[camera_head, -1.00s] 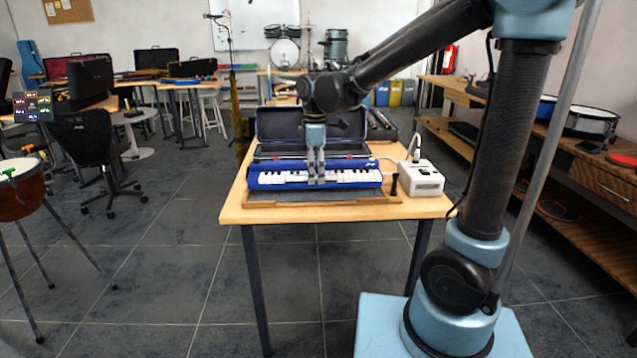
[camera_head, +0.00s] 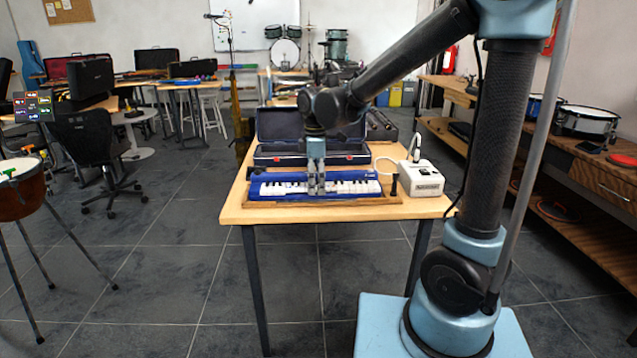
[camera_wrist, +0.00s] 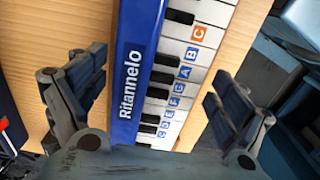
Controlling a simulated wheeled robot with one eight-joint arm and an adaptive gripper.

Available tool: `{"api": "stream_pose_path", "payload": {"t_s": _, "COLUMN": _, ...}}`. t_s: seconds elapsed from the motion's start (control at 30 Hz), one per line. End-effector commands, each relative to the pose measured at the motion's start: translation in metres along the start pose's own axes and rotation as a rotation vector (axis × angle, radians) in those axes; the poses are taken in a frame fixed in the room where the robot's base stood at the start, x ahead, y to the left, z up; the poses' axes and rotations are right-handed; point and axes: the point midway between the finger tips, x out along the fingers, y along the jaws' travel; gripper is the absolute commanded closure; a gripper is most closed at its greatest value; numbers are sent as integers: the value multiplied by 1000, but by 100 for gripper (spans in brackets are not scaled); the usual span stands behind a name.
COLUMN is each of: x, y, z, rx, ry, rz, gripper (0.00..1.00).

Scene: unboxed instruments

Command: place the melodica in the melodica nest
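The melodica (camera_head: 275,188) has a blue body and white and black keys. In the head view it lies flat within the wooden rim of the melodica nest (camera_head: 360,203), near the table's front edge. In the wrist view the melodica (camera_wrist: 128,85) runs lengthwise between my fingers, with lettered keys on its right side. My gripper (camera_head: 317,191) points down over its middle. In the wrist view my gripper (camera_wrist: 155,75) is open, with one finger on each side and bare wood showing beside the melodica. The nest floor is mostly hidden under it.
An open dark blue case (camera_head: 270,158) stands just behind the nest, its lid (camera_head: 290,125) raised. A white box (camera_head: 421,178) with a cable stands on the right of the table (camera_head: 232,208). A dark upright peg is between it and the nest.

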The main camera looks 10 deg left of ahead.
Motion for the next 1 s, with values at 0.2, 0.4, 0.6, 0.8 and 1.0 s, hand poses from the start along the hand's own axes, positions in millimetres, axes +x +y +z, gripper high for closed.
{"api": "stream_pose_path", "payload": {"t_s": 0.2, "x": 0, "y": 0, "z": 0, "rx": 0, "ry": 0, "rz": 0, "gripper": 8}}
{"api": "stream_pose_path", "payload": {"t_s": 0.4, "x": -7, "y": 0, "z": 0, "rx": 1, "ry": 0, "rz": 0, "gripper": 8}}
{"api": "stream_pose_path", "payload": {"t_s": 0.6, "x": -38, "y": -1, "z": 0, "rx": 0, "ry": 0, "rz": 0, "gripper": 8}}
{"api": "stream_pose_path", "payload": {"t_s": 0.8, "x": -72, "y": -1, "z": 0, "rx": 0, "ry": 0, "rz": 0, "gripper": 8}}
{"api": "stream_pose_path", "payload": {"t_s": 1.0, "x": -106, "y": -1, "z": 0, "rx": 1, "ry": 0, "rz": 0, "gripper": 8}}
